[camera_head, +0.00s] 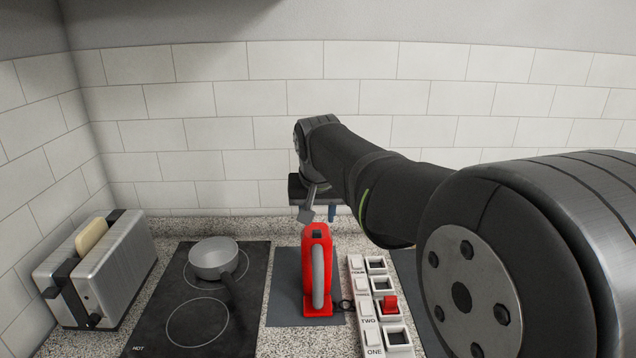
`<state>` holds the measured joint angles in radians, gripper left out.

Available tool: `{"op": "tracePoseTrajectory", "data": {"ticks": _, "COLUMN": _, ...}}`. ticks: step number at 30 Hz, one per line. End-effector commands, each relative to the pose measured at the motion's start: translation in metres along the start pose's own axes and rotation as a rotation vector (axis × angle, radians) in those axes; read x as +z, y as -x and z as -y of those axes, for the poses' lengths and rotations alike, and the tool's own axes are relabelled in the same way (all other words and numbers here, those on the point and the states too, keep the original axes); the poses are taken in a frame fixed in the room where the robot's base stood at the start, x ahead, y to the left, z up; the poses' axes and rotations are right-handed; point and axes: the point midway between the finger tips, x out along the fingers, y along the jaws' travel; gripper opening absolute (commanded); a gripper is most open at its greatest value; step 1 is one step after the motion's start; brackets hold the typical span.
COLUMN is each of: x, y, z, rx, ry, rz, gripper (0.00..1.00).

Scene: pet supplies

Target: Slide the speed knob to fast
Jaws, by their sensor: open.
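A red appliance (309,266) with a grey curved handle (319,275) stands upright on a dark mat (283,291) on the counter. A small dark patch (317,235) shows at its top; I cannot tell whether this is the speed knob, and no fast marking is readable. My gripper (319,213) is open and empty, pointing down just above the top of the red appliance. One finger looks grey and the other blue. I cannot tell whether a fingertip touches the appliance.
A hob (165,335) with a grey pan (213,258) and a toaster (110,275) with bread stand left. A tiled wall (210,130) is behind.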

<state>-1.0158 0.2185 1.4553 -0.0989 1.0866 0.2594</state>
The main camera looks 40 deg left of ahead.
Motion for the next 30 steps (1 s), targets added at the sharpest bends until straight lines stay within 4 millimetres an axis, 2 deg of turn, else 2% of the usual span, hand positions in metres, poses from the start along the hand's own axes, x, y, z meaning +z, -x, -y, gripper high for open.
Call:
{"op": "tracePoseTrajectory", "data": {"ticks": 1, "x": -0.001, "y": 0.015, "z": 0.0, "rx": -0.002, "ry": 0.0, "rz": -0.006, "gripper": 0.42}}
{"op": "tracePoseTrajectory", "data": {"ticks": 9, "x": -0.001, "y": 0.078, "z": 0.0, "rx": -0.001, "ry": 0.0, "rz": -0.004, "gripper": 0.42}}
{"op": "tracePoseTrajectory", "data": {"ticks": 15, "x": 0.0, "y": 0.107, "z": 0.0, "rx": -0.001, "ry": 0.0, "rz": -0.002, "gripper": 0.42}}
{"op": "tracePoseTrajectory", "data": {"ticks": 20, "x": 0.0, "y": 0.116, "z": 0.0, "rx": 0.0, "ry": 0.0, "rz": -0.001, "gripper": 0.42}}
{"op": "tracePoseTrajectory", "data": {"ticks": 30, "x": 0.0, "y": 0.116, "z": 0.0, "rx": 0.0, "ry": 0.0, "rz": 0.0, "gripper": 0.42}}
